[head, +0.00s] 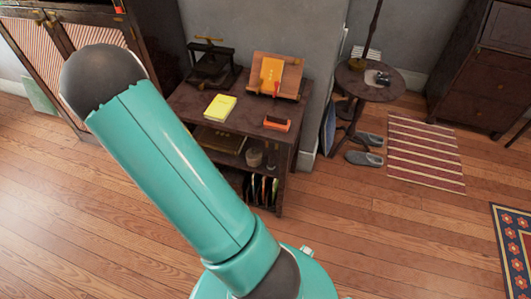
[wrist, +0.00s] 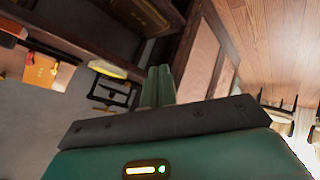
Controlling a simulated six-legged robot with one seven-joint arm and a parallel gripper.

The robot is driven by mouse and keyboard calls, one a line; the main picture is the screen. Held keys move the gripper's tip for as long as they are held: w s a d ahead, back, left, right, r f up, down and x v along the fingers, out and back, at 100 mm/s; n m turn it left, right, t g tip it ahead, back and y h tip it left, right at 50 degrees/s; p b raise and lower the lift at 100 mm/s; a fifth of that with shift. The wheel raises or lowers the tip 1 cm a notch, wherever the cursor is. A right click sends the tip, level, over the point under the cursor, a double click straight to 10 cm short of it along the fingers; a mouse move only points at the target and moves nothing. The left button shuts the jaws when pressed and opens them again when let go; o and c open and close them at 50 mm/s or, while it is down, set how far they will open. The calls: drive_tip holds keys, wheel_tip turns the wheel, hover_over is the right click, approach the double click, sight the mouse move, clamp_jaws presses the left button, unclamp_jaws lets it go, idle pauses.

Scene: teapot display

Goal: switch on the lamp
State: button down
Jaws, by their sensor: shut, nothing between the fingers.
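A thin dark pole (head: 373,35) rises from a brass-coloured base (head: 366,63) on a small round table (head: 350,77) in the head view. It may be the lamp's stand; its top is cut off by the picture edge and no shade or switch shows. The wrist view shows no lamp that I can make out. My gripper (wrist: 158,72) shows in the wrist view with its two green fingers together, shut and empty. It points towards dark wooden furniture, with no visible contact. The head view shows only my teal arm, not the gripper.
A low shelf unit (head: 185,96) holds a yellow book (head: 220,106), a dark press (head: 210,62) and a book stand (head: 291,84). Slippers (head: 364,158) and a striped rug (head: 425,150) lie by the round table. A cabinet (head: 85,30) stands left. The foreground floor is open.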

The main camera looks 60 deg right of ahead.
sight(272, 148)
drive_tip(key=s+d+f+n+g+h, duration=0.1)
drive_tip(key=s+d+f+h, duration=0.3)
drive_tip(key=s, duration=0.6)
drive_tip(key=s+d+f+n+g+h, duration=0.2)
drive_tip(key=s+d+f+n+h, duration=0.2)
drive_tip(key=s, duration=0.6)
drive_tip(key=shift+s+d+f, duration=0.25)
drive_tip(key=shift+d+f, duration=0.1)
drive_tip(key=shift+d, duration=0.7)
drive_tip(key=x, duration=1.4)
drive_tip(key=shift+r, duration=0.25)
drive_tip(key=shift+d+f, duration=0.1)
drive_tip(key=shift+d, duration=0.15)
drive_tip(key=shift+a, duration=0.15)
